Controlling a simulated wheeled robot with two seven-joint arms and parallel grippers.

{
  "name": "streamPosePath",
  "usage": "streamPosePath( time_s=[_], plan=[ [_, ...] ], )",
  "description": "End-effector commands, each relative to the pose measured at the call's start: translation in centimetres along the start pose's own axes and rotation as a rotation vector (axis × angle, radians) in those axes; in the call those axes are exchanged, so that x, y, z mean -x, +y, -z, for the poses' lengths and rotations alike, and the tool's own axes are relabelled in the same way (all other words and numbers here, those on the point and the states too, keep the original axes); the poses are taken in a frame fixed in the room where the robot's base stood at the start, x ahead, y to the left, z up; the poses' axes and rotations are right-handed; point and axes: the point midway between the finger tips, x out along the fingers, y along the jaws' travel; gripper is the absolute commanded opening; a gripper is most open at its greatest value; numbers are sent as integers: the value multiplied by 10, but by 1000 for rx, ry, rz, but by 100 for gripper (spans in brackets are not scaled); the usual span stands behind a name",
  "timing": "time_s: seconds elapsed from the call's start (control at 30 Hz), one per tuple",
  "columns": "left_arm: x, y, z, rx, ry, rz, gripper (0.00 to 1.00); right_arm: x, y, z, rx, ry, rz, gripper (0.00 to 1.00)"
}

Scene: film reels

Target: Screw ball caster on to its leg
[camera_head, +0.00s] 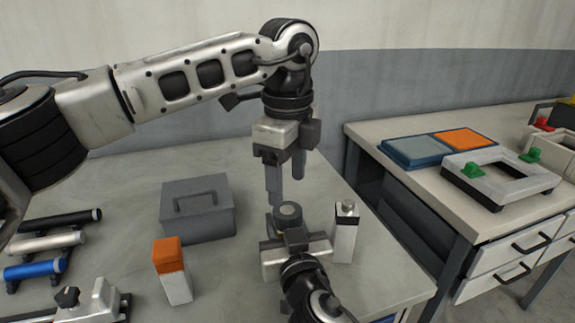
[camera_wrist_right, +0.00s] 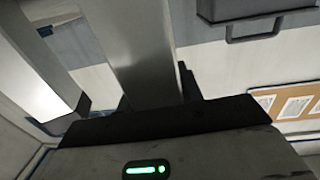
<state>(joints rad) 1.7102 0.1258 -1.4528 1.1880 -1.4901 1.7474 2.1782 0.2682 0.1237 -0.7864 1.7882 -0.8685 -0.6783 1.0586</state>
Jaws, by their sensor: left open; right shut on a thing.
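My left gripper (camera_head: 286,188) hangs down from above, open and empty, its two grey fingers apart. Just below its fingertips is a round dark grey piece (camera_head: 288,212) with a brownish band under it. My right gripper (camera_head: 293,243) reaches in from the front and is shut on this round piece. The gripper hides its lower part, and I cannot tell if it is the ball caster or its leg. The right wrist view shows the grey fingers of my right gripper, but the held piece is not clear there.
A white and black block (camera_head: 345,233) stands close right of my right gripper. Several cylinders, including a blue one (camera_head: 35,270), lie far left. A second table (camera_head: 390,140) is at right.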

Motion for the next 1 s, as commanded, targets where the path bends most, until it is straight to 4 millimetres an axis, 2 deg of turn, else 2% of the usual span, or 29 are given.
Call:
streamPosePath(
  time_s=[0.1,0.33,0.5,0.77,0.8,0.93,0.97,1.0],
  plan=[
    [-21,0,0,0,0,-3,62,0,0,1,0,1,0,0],
    [-52,0,0,0,0,-2,62,0,0,1,0,2,0,0],
    [-62,0,0,0,-1,0,62,0,0,1,0,2,0,0],
    [-63,0,0,0,-1,0,62,0,0,1,0,2,0,0],
    [-63,0,0,0,-1,0,59,0,0,1,0,2,0,0],
    [-63,0,0,0,-1,0,23,0,0,1,0,2,0,0],
    [-63,0,0,0,-1,0,17,0,0,1,0,2,0,0],
    [-63,0,0,0,-1,0,17,0,0,1,0,2,0,0]
  ],
)
